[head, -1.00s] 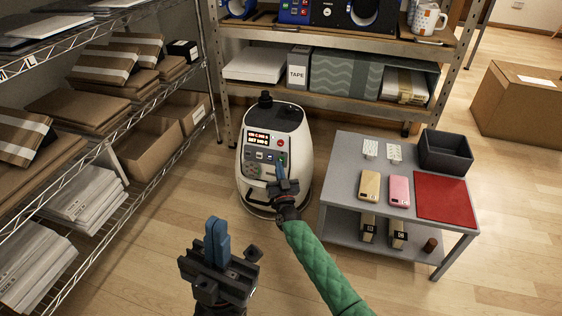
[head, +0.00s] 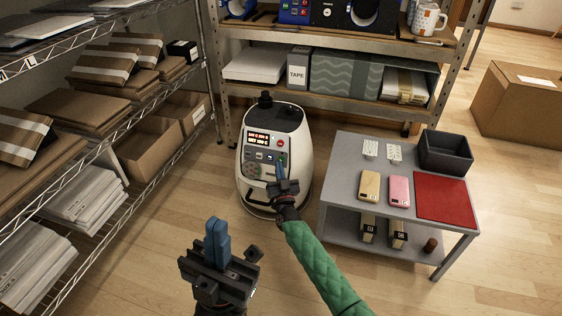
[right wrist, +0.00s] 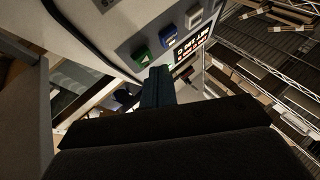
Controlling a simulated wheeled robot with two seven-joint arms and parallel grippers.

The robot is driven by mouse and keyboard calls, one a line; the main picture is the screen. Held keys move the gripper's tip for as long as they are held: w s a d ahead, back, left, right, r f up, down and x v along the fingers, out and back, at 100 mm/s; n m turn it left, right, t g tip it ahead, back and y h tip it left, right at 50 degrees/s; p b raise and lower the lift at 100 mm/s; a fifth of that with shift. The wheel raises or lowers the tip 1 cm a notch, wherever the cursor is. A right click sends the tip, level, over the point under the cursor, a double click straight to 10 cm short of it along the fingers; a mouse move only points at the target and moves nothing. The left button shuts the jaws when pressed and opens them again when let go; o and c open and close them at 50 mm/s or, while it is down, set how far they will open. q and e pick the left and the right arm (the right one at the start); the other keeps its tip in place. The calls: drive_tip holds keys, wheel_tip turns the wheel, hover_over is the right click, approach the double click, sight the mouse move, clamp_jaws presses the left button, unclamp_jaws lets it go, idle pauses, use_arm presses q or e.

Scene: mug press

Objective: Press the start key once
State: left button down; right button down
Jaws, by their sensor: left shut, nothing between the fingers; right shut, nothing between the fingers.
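The white rounded press (head: 275,160) stands on the floor, with a lit display (head: 259,138) and a key panel on its front. In the right wrist view a green key with a triangle mark (right wrist: 141,56) sits beside a blue key (right wrist: 167,39) and a pale key (right wrist: 193,16). My right gripper (head: 280,168) is shut and empty, its blue fingertips close in front of the panel's lower right. In the right wrist view the fingertips (right wrist: 157,72) show just below the green and blue keys; I cannot tell if they touch. My left gripper (head: 216,227) is shut and empty, in front of the press.
A red round button (head: 281,143) is higher on the panel. A grey table (head: 340,180) right of the press holds two phones, a red mat (head: 445,199) and a dark bin (head: 446,152). Wire shelves (head: 95,215) stand left, another shelf (head: 330,103) behind. Floor between is clear.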

drive_tip(key=shift+w+d+f, duration=0.1)
drive_tip(key=shift+w+d, duration=0.05)
drive_tip(key=shift+w, duration=0.3)
drive_tip(key=shift+w+d+f, duration=0.1)
drive_tip(key=shift+w, duration=0.3)
idle(1.5)
idle(0.3)
drive_tip(key=shift+s+a+r+p, duration=0.15)
drive_tip(key=shift+s+p, duration=0.2)
drive_tip(key=shift+s, duration=0.1)
drive_tip(key=shift+s+a+r+p, duration=0.1)
drive_tip(key=shift+s+p, duration=0.2)
drive_tip(key=shift+s, duration=0.1)
drive_tip(key=s+p, duration=0.1)
drive_tip(key=s+a+p, duration=0.1)
drive_tip(key=s, duration=0.1)
drive_tip(key=s+r+p, duration=0.1)
drive_tip(key=shift+s+a+p, duration=0.25)
drive_tip(key=shift+s+p, duration=0.05)
drive_tip(key=shift+p, duration=0.1)
idle(0.6)
